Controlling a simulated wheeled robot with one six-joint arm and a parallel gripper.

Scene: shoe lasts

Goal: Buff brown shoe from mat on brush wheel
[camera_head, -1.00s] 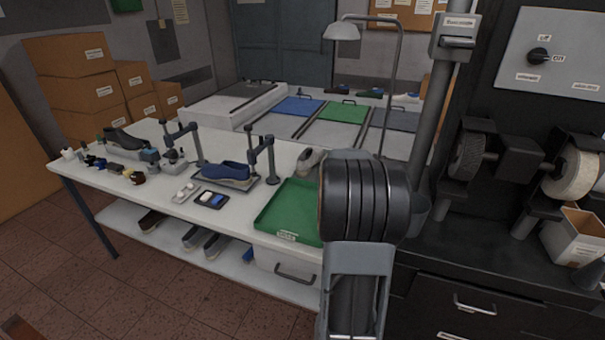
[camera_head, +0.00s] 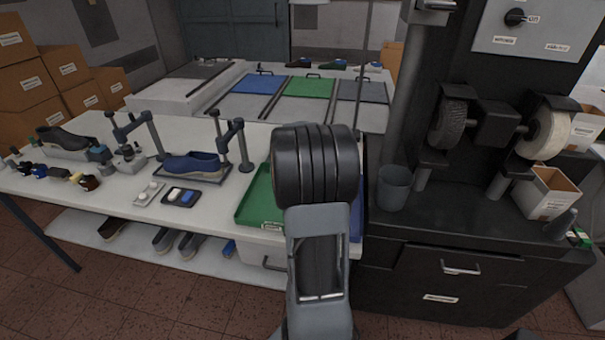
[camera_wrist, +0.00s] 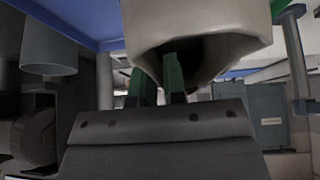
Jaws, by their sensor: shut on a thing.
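In the wrist view my gripper (camera_wrist: 158,85) has its green fingers shut on a pale, cream-coloured shoe (camera_wrist: 195,25). Only part of the shoe shows, with a dark hollow or shaded area at the fingers. No brown is clear on it. In the head view my arm hides the gripper and shoe. A sliver of blue mat (camera_head: 357,215) shows right of my arm, and blue also fills the top of the wrist view (camera_wrist: 90,15). The dark brush wheel (camera_head: 448,125) is on the machine at right. A dark round wheel (camera_wrist: 35,135) shows at lower left in the wrist view.
A white buffing wheel (camera_head: 548,135) sits right of the brush. A grey cup (camera_head: 393,187) and a cardboard box (camera_head: 550,193) stand on the black cabinet. On the bench are a green tray (camera_head: 250,208) and a blue shoe (camera_head: 193,163) between clamp posts.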

